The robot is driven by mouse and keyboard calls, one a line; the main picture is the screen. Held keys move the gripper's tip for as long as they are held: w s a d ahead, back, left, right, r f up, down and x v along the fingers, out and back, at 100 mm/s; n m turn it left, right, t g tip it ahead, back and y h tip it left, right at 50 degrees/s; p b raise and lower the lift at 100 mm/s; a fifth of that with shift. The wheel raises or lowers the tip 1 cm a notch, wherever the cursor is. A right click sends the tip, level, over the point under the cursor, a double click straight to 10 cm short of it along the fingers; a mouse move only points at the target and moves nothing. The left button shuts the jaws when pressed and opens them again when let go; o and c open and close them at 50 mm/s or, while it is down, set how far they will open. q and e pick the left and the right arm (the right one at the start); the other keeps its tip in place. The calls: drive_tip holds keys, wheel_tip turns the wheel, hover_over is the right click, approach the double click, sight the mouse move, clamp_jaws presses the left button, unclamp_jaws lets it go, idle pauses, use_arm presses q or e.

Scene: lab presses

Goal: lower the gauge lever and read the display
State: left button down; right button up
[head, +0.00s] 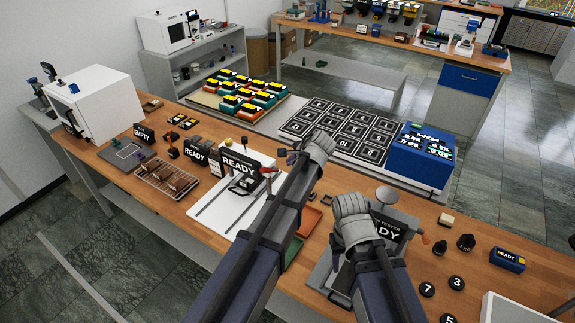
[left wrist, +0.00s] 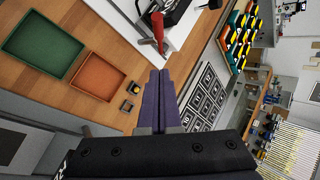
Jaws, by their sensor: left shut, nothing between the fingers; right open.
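A device with a white base plate (head: 215,212) and a black display (head: 240,165) reading READY stands on the wooden bench. A red lever handle (head: 268,170) sticks up at its right side; it also shows in the left wrist view (left wrist: 157,28). My left gripper (head: 285,154) is shut and empty, close to the red handle. In the left wrist view its purple fingers (left wrist: 160,75) are together, tips just short of the handle; I cannot tell whether they touch. My right gripper (head: 350,218) is open over a grey tester at the right; its fingers are mostly hidden.
A green tray (left wrist: 45,45) and an orange tray (left wrist: 97,74) lie beside the device. Another READY display (head: 195,152) and a small rack (head: 165,178) stand left of it. The grey tester's display (head: 386,232) is partly hidden by my right arm. A blue instrument (head: 420,155) stands behind.

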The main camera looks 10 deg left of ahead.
use_arm(q)
drive_tip(key=b, duration=0.6)
approach(269, 171)
drive_tip(key=w+d+f, duration=0.1)
drive_tip(key=w+f, duration=0.2)
drive_tip(key=shift+w+a+f+b, duration=0.1)
drive_tip(key=shift+a+f+b, duration=0.15)
drive_tip(key=shift+a, duration=0.35)
drive_tip(key=shift+a+f+b, duration=0.2)
drive_tip(key=shift+a+f, duration=0.05)
drive_tip(key=shift+a, duration=0.35)
drive_tip(key=shift+a+f, duration=0.15)
drive_tip(key=shift+a, duration=0.45)
drive_tip(key=shift+f+b, duration=0.1)
drive_tip(key=shift+b, duration=0.2)
